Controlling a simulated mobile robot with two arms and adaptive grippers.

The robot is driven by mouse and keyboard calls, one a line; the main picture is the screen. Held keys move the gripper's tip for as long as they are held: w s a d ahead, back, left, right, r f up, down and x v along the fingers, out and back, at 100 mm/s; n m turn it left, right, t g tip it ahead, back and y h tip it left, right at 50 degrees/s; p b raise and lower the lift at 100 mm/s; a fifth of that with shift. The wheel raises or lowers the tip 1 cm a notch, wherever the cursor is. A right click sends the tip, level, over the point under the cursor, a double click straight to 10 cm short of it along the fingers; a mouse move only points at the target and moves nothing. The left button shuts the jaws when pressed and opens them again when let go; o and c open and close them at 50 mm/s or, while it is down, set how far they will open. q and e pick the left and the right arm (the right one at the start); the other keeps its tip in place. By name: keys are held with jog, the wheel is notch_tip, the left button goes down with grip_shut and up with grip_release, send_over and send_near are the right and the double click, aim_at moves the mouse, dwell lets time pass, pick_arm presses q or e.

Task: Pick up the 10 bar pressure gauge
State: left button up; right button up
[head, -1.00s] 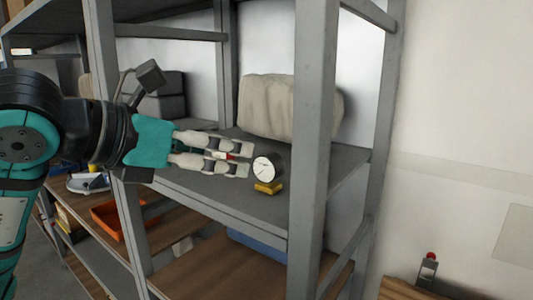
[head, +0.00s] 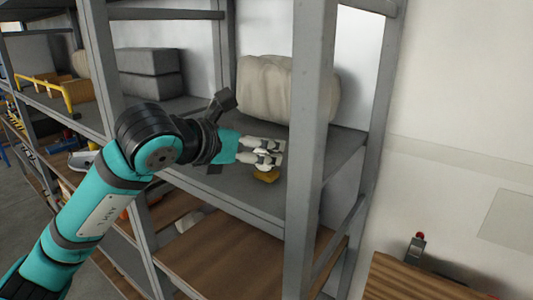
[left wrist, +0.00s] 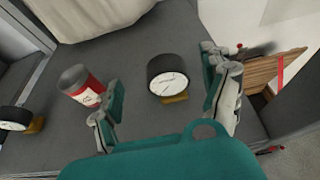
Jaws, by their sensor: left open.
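A pressure gauge with a black case, white dial and yellow base (left wrist: 168,80) stands on the grey shelf, between my left gripper's spread fingers in the left wrist view. Its dial numbers are too small to read. In the head view only its yellow base (head: 266,176) shows clearly; the fingers cover most of the rest. My left gripper (head: 270,152) is open around it, also seen in the left wrist view (left wrist: 161,70); no grip shows. A second similar gauge (left wrist: 14,118) stands at the left edge of the left wrist view. My right gripper is not in view.
A red and grey can (left wrist: 82,86) stands just left of the gripper's left finger. A beige sack (head: 275,88) lies at the back of the shelf. A grey rack post (head: 307,130) rises close to the gripper's right.

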aim_at(265, 173)
pick_arm(q)
jog(key=p+x, duration=0.2)
jog(key=x, duration=0.1)
jog(key=shift+w+d+f, duration=0.1)
jog(key=shift+w+d, duration=0.05)
jog(key=shift+d, duration=0.25)
jog(key=shift+w+d+f, duration=0.2)
jog(key=shift+w+f, duration=0.05)
jog(key=shift+f, duration=0.05)
jog(key=c, duration=1.4)
